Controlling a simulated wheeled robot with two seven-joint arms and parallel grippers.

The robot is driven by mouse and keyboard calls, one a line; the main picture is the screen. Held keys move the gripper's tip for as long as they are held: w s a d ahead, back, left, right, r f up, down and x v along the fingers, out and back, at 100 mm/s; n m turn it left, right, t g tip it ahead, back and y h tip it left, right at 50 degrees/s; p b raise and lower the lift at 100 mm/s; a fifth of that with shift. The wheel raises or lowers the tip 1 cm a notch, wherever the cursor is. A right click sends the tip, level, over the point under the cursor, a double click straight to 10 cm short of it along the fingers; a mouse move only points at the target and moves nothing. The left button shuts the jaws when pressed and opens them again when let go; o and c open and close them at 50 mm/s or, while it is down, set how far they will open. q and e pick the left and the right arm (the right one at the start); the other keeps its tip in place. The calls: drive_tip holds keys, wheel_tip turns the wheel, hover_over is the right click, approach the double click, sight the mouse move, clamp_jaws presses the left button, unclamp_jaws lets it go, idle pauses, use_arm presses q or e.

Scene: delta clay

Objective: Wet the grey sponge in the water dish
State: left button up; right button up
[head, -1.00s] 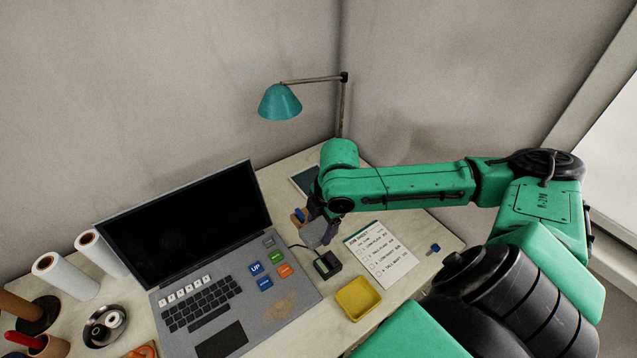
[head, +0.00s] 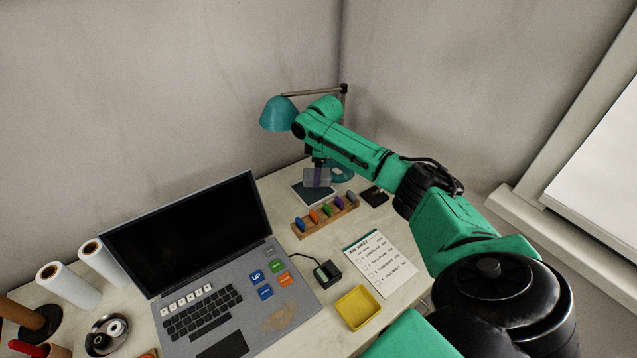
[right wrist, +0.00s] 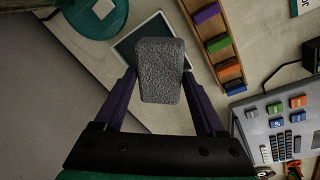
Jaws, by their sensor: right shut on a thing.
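The grey sponge (right wrist: 160,72) is a rough block between the purple fingers of my right gripper (right wrist: 160,80), which is shut on it. In the head view the sponge (head: 318,179) hangs under my right gripper (head: 319,168), near the lamp. A shallow dark rectangular dish with a pale rim, seemingly the water dish (head: 313,198), lies beneath it. In the right wrist view the sponge covers part of this dish (right wrist: 126,47). The sponge looks held above the dish; I cannot tell whether they touch. My left gripper is out of view.
A wooden rack (head: 325,220) with several coloured pieces stands in front of the dish. The teal lamp (head: 278,114) is close to my right arm, and its round base (right wrist: 85,20) is beside the dish. A laptop (head: 190,240), job sheet (head: 380,262) and yellow tray (head: 357,307) are nearer.

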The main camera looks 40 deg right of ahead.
sight(313, 168)
drive_tip(key=shift+w+d+r+m, duration=0.15)
drive_tip(key=shift+w+m, duration=0.15)
drive_tip(key=shift+w, duration=0.3)
drive_tip(key=shift+w+d+f+m, duration=0.15)
drive_tip(key=shift+w+m, duration=0.15)
drive_tip(key=shift+w, duration=0.25)
drive_tip(key=shift+w+r+m, duration=0.2)
drive_tip(key=shift+w+m, duration=0.1)
drive_tip(key=shift+w, duration=0.1)
wheel_tip(313, 168, down, 6)
drive_tip(key=b, duration=0.5)
drive_tip(key=shift+b, duration=0.3)
drive_tip(key=shift+f, duration=0.45)
drive_tip(key=shift+s, duration=0.1)
idle(0.4)
wheel_tip(313, 168, up, 7)
drive_tip(key=p, duration=0.7)
